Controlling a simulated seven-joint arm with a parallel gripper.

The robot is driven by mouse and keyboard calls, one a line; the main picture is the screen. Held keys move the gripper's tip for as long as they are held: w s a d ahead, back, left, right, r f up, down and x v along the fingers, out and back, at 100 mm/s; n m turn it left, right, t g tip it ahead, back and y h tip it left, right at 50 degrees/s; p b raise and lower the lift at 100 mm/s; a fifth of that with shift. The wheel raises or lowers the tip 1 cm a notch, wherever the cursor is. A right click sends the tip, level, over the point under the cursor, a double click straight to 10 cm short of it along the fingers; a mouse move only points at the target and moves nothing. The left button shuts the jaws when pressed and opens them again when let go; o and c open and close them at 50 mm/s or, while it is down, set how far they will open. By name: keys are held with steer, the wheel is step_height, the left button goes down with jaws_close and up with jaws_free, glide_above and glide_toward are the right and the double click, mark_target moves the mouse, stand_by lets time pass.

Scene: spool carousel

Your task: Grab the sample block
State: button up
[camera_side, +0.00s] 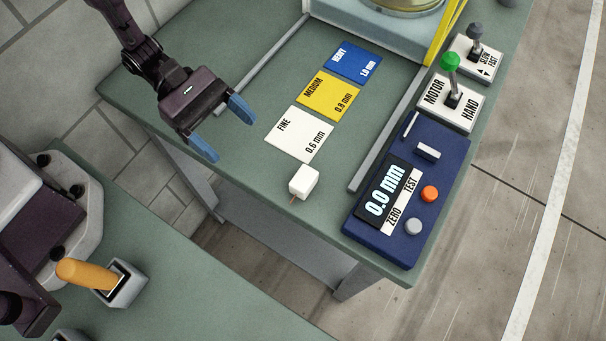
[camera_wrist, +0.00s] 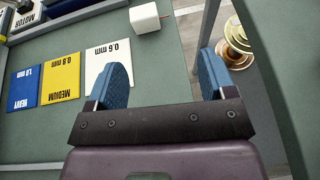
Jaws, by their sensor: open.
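The sample block looks to be the small white cube (camera_side: 303,181) near the front edge of the green table, in front of the white FINE card. A thin copper-coloured piece sticks out of its lower side. The cube also shows in the wrist view (camera_wrist: 145,18), at the top, beyond the fingertips. My gripper (camera_side: 226,131) is open and empty, with blue finger pads. It is to the left of the cube and apart from it, near the table's left edge. In the wrist view the fingers (camera_wrist: 163,75) point up the picture with bare table between them.
Cards marked FINE (camera_side: 299,135), MEDIUM (camera_side: 328,95) and HEAVY (camera_side: 353,62) lie on the table. A blue gauge (camera_side: 435,165) reading 0.0 mm stands right, past a grey rail (camera_side: 385,130). Levers (camera_side: 451,75) stand behind it. Copper-coloured spools (camera_wrist: 236,40) show below the table edge.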

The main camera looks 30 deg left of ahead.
mark_target(302, 177)
steer(key=shift+w+r+n+t, duration=0.1)
steer(key=shift+w+n+t, duration=0.35)
steer(key=shift+w, duration=0.2)
steer(key=shift+w+d, duration=0.15)
steer(key=shift+d, duration=0.2)
steer(key=x, duration=1.2)
steer(key=shift+d+r, duration=0.1)
steer(key=shift+d, duration=0.15)
steer(key=c, duration=1)
